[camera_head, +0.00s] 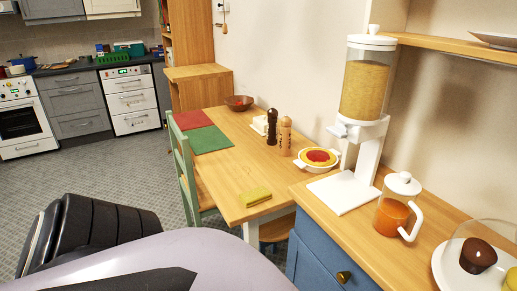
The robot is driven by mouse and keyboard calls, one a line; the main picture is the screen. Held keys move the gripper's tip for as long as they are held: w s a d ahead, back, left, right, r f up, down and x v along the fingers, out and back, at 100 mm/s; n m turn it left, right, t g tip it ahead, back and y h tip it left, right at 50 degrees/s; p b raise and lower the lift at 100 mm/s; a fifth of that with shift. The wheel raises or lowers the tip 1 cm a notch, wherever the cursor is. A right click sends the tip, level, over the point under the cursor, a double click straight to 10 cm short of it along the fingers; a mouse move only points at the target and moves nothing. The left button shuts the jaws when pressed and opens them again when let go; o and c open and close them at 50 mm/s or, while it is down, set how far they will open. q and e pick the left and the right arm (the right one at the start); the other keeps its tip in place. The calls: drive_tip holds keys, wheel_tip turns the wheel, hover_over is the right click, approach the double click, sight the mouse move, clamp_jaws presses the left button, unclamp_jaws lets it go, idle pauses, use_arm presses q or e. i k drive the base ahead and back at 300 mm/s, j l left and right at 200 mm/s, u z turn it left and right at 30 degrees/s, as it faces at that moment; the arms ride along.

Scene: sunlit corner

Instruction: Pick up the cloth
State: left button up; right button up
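A small folded yellow-green cloth (255,196) lies flat on the near end of the wooden table (225,176), close to its front edge. Nothing touches the cloth. Parts of my own body fill the lower left of the view, in front of the table. Neither of my grippers' fingertips can be seen, so where they are relative to the cloth is hidden.
Red (192,119) and green (210,139) placemats, a bowl (239,102), mills (285,135) and a white dish (317,160) are on the table. A green chair (184,165) stands at its left. A blue cabinet (318,262) at right carries a dispenser (367,90) and jug (394,212).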

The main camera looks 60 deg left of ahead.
sight(250, 198)
drive_tip(key=u, duration=1.95)
drive_tip(key=z, duration=0.6)
drive_tip(key=i+j+z, duration=0.1)
drive_tip(key=j+z, duration=0.3)
drive_tip(key=i+j+z, duration=0.1)
drive_tip(key=z, duration=0.35)
drive_tip(key=j+z, duration=0.35)
drive_tip(key=j, duration=0.5)
